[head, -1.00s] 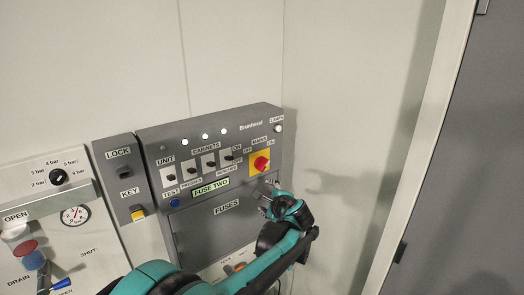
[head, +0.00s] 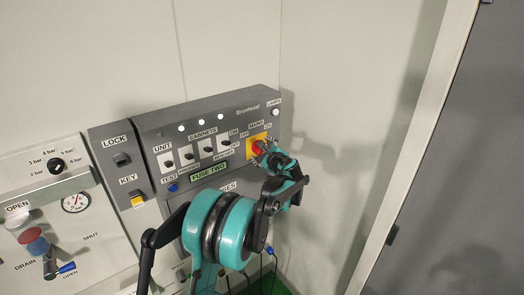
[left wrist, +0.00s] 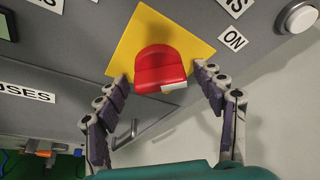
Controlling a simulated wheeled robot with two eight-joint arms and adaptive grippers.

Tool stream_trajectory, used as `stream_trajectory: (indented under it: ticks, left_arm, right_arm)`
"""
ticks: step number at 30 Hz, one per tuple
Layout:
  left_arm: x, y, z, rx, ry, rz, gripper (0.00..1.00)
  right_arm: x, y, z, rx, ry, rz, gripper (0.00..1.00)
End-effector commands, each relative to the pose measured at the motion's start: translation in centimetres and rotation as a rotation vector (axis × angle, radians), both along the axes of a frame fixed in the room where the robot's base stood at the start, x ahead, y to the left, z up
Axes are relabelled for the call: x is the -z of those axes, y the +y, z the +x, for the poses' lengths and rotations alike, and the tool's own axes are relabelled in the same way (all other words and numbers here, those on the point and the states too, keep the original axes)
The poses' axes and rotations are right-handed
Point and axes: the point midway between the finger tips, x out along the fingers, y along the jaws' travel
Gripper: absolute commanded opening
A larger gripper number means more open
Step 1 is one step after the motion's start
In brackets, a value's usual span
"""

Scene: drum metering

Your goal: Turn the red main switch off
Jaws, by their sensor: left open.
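The red main switch (head: 257,147) sits on a yellow plate (head: 249,153) at the upper right of the grey panel. An OFF label is on its left and an ON label on its right. My left gripper (head: 266,148) is at the switch, partly covering it. In the left wrist view the red switch (left wrist: 160,66) is seen close up, with a pale mark at its lower right edge. The open left gripper (left wrist: 164,78) has one finger on each side of it, with gaps to the red knob. My right gripper is not in view.
The grey panel (head: 150,128) carries several small switches and a lit "FUSE TWO" display (head: 209,173). A white LAMPS button (head: 276,112) is right of the main switch, also close in the left wrist view (left wrist: 299,17). A lock box (head: 122,160) adjoins the left side.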

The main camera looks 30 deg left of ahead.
Motion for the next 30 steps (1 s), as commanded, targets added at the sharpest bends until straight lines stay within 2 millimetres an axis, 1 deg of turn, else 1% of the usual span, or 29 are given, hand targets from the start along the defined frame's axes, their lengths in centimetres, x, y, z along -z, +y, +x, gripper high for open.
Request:
stream_trajectory:
  ticks: [5,8,9,11,22,26,30]
  left_arm:
    - [0.0,0.0,0.0,0.0,0.0,0.0,0.69]
    - [0.0,0.0,0.0,0.0,-0.001,-0.001,0.45]
    - [0.0,0.0,0.0,0.0,-0.001,-0.001,0.35]
    - [0.0,0.0,0.0,0.0,-0.001,-0.001,0.19]
    - [0.1,0.0,0.0,0.0,-0.033,-0.013,0.19]
    - [0.2,0.0,0.0,0.0,-0.087,-0.036,0.19]
    - [0.3,0.0,0.0,0.0,-0.178,-0.073,0.19]
  right_arm:
    - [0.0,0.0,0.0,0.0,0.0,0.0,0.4]
    - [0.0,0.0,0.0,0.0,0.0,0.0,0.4]
    - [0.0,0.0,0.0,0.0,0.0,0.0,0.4]
    - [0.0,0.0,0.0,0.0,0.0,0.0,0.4]
    - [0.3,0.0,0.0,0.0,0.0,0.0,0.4]
    - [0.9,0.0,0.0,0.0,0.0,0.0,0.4]
    - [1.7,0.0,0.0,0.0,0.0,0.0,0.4]
